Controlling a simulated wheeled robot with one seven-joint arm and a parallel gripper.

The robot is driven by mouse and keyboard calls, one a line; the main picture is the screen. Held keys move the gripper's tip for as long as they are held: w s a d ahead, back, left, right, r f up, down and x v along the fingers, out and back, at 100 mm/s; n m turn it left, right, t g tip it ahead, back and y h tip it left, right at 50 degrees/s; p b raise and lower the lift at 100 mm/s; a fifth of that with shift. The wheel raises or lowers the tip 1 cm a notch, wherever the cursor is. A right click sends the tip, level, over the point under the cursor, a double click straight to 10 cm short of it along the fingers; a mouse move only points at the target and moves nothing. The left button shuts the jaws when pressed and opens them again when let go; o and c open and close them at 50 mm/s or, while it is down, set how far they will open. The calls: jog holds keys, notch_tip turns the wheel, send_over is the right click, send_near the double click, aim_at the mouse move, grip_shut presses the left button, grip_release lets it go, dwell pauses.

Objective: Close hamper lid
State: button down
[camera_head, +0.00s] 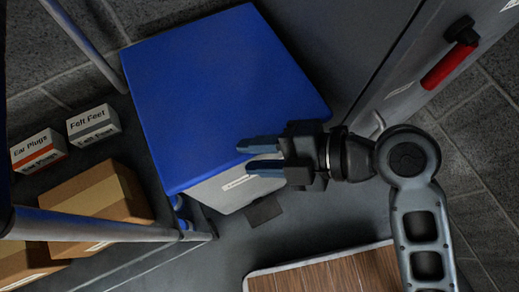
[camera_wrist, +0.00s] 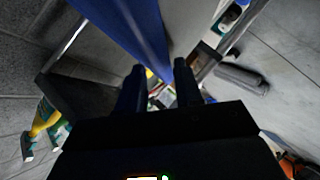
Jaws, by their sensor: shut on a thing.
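The blue hamper lid (camera_head: 220,80) spreads over the top of the pale hamper (camera_head: 225,195), which shows a small label below the lid's near edge. My gripper (camera_head: 262,155) is at the lid's near right edge, shut on it, one finger over the lid and the other against its underside or front. In the wrist view the blue lid (camera_wrist: 145,30) runs down between the two fingers of my gripper (camera_wrist: 160,82). Small colourful items (camera_wrist: 158,90) show past the fingertips. I cannot tell how far the lid stands open.
Cardboard boxes (camera_head: 103,205) and small white boxes labelled Felt Feet (camera_head: 93,124) and Ear Plugs (camera_head: 40,151) stand at the left, near metal rails (camera_head: 85,231). A grey cabinet with a red handle (camera_head: 449,66) is at the upper right. A wooden surface (camera_head: 335,272) lies at the bottom.

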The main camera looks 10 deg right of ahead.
jog(key=f, duration=0.3)
jog(key=shift+s, duration=0.3)
jog(key=c, duration=0.9)
grip_release()
jog(key=shift+c, duration=0.2)
jog(key=shift+o, duration=0.3)
jog(key=shift+d+r, duration=0.1)
jog(key=shift+d, duration=0.1)
jog(key=v, duration=0.2)
jog(key=r+p+v, duration=0.1)
jog(key=v, duration=0.2)
jog(key=p+v, duration=0.1)
jog(key=v, duration=0.1)
jog(key=shift+w+r, duration=0.1)
jog(key=shift+r, duration=0.35)
jog(key=shift+c, duration=0.3)
